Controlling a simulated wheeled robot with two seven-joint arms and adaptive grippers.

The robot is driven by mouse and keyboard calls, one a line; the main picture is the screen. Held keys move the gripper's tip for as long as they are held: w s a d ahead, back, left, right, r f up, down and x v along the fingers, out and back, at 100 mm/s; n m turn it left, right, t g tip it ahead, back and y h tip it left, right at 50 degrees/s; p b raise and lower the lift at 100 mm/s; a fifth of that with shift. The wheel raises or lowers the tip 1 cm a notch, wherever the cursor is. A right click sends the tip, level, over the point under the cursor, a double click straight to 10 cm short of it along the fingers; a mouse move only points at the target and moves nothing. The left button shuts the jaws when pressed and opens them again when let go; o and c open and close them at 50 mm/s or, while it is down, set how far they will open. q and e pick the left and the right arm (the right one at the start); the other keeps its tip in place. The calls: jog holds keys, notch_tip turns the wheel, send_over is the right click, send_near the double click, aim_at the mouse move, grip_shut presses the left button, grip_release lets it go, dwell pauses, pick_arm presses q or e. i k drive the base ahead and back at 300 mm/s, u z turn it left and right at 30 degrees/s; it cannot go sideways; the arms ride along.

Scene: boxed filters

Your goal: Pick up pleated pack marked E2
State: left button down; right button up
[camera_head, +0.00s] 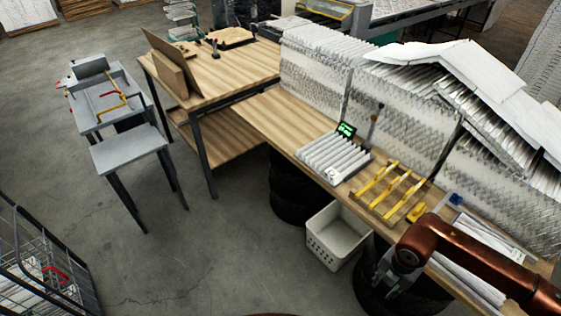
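A white pleated pack (333,157) lies on the long wooden bench, beside a small device with a green lit display (346,130). Large stacks of white pleated packs (400,115) stand along the back of the bench. I cannot read an E2 mark on any of them. My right arm comes in from the lower right, and my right gripper (388,284) hangs at its end in front of the bench, apart from the pleated pack on the bench. Its fingers are dark and too unclear to tell open from shut. My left gripper is not in view.
Yellow bars (390,188) lie on the bench right of the pack. A grey stand (128,150) and a wire cart (40,262) are at the left. The middle floor is clear.

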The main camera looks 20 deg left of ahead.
aim_at(333, 154)
jog(key=u, duration=1)
jog(key=i, duration=1.75)
jog(key=z, duration=0.55)
jog(key=i, duration=0.85)
jog(key=z, duration=0.5)
